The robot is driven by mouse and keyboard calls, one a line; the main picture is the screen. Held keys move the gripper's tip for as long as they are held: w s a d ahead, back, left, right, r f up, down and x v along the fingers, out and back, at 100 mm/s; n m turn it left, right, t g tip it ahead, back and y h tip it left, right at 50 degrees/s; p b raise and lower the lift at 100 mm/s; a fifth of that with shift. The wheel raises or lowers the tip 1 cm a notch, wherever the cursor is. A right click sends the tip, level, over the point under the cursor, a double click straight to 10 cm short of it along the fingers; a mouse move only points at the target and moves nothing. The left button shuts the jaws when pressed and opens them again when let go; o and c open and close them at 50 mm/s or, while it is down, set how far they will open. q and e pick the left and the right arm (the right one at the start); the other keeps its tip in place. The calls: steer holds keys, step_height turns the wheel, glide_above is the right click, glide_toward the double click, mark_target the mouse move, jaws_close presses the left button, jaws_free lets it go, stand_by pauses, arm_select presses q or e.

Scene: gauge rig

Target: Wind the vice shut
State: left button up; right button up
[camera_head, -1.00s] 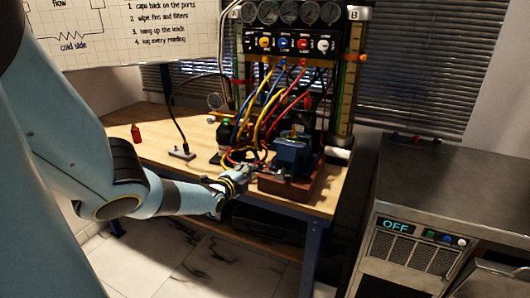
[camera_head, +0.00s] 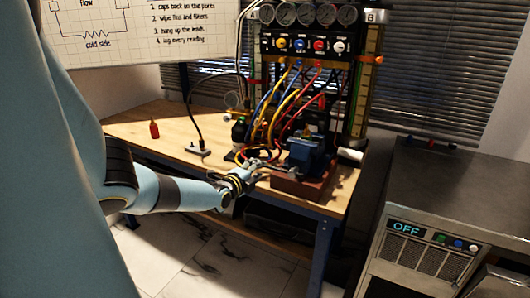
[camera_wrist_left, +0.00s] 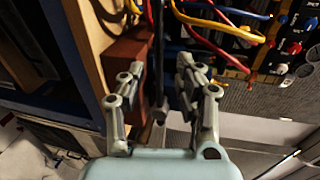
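The blue vice (camera_head: 306,156) sits on a red-brown block (camera_head: 300,187) at the bench's front right. My left gripper (camera_head: 260,166) is just left of the vice, at its front side, fingers pointing toward it. In the left wrist view the two fingers (camera_wrist_left: 160,72) stand apart, with a dark upright bar (camera_wrist_left: 158,45) showing between them. I cannot tell whether the bar is touched or is the vice's handle. The block (camera_wrist_left: 126,50) shows beyond the left finger. The vice's jaw gap is too small to judge. My right gripper is not in view.
A gauge panel (camera_head: 308,46) with coloured hoses (camera_head: 290,95) stands behind the vice. Hose loops hang close to the gripper. A red bottle (camera_head: 154,130) and a small grey block with a cable (camera_head: 198,150) stand left. A metal cabinet (camera_head: 440,190) is at right.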

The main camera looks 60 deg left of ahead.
arm_select(q)
steer(key=v, duration=1)
steer(key=shift+a, duration=0.15)
